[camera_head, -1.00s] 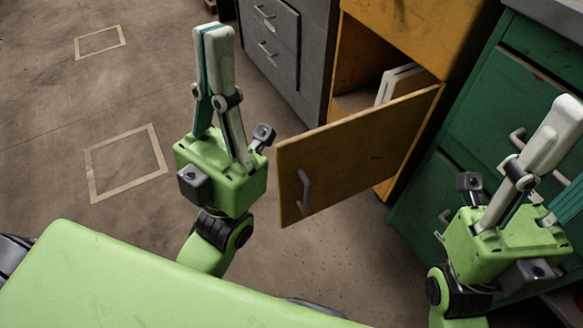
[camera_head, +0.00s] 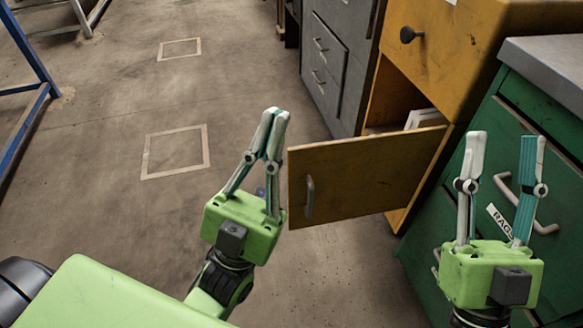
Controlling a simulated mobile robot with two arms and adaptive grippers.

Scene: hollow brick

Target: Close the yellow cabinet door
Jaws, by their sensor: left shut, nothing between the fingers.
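The yellow cabinet (camera_head: 475,75) stands at the upper right with its lower door (camera_head: 375,180) swung wide open. The door is hinged on its right side, with a dark grey handle (camera_head: 309,198) near its free left edge. A white object (camera_head: 424,118) shows inside the cabinet above the door's top edge. My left gripper (camera_head: 270,112) points up just left of the door's free edge, its fingertips together and nothing between them. Whether it touches the door is hard to tell. My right gripper (camera_head: 507,138) is open and empty, in front of the green cabinet.
A green cabinet (camera_head: 553,140) with metal handles and a "RAGS" label stands right of the yellow one. A grey drawer cabinet (camera_head: 332,65) stands to its left. Floor with taped rectangles (camera_head: 176,152) is clear at left. A blue frame (camera_head: 30,50) is at far left.

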